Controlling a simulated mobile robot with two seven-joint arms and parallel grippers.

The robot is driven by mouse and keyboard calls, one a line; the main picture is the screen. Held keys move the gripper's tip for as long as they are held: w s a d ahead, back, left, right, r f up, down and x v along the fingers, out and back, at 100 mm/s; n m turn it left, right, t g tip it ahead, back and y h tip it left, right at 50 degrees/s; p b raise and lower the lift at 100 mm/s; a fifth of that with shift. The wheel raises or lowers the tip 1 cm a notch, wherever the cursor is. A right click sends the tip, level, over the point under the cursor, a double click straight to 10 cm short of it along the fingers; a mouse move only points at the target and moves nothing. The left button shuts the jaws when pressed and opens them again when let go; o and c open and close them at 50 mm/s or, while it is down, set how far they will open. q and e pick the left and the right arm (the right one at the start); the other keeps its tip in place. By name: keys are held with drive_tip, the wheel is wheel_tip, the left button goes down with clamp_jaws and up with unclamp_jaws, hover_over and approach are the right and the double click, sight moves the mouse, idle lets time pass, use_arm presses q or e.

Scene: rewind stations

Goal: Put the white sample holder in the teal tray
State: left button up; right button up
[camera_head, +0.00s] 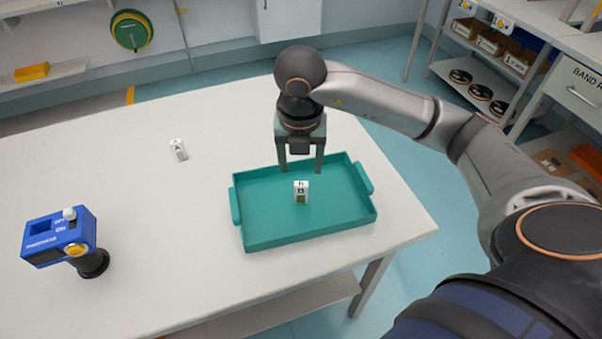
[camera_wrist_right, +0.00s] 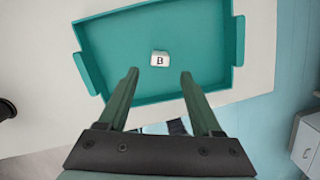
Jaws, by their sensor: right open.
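A small white sample holder (camera_head: 301,192) with a dark letter and an olive-green patch stands inside the teal tray (camera_head: 262,232). In the right wrist view the holder (camera_wrist_right: 160,58) shows a "B" and lies just beyond the fingertips, with teal tray floor (camera_wrist_right: 115,55) around it. My right gripper (camera_head: 301,168) is open and empty, pointing down over the tray's back part. Its two fingers (camera_wrist_right: 159,73) are apart and do not hold the holder. A similar white holder (camera_head: 178,150) stands on the table left of the tray. My left gripper is not in view.
A blue device (camera_head: 60,236) on a black base stands at the left of the white table (camera_head: 130,215). The table is clear between it and the tray. Shelves with boxes and reels (camera_head: 480,90) stand at the back right.

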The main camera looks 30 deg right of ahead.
use_arm(q)
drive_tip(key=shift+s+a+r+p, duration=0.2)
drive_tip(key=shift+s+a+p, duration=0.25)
drive_tip(key=shift+p, duration=0.15)
use_arm(e)
drive_tip(key=r, duration=0.5)
drive_tip(key=shift+s+a+r, duration=0.25)
drive_tip(key=shift+s+r, duration=0.15)
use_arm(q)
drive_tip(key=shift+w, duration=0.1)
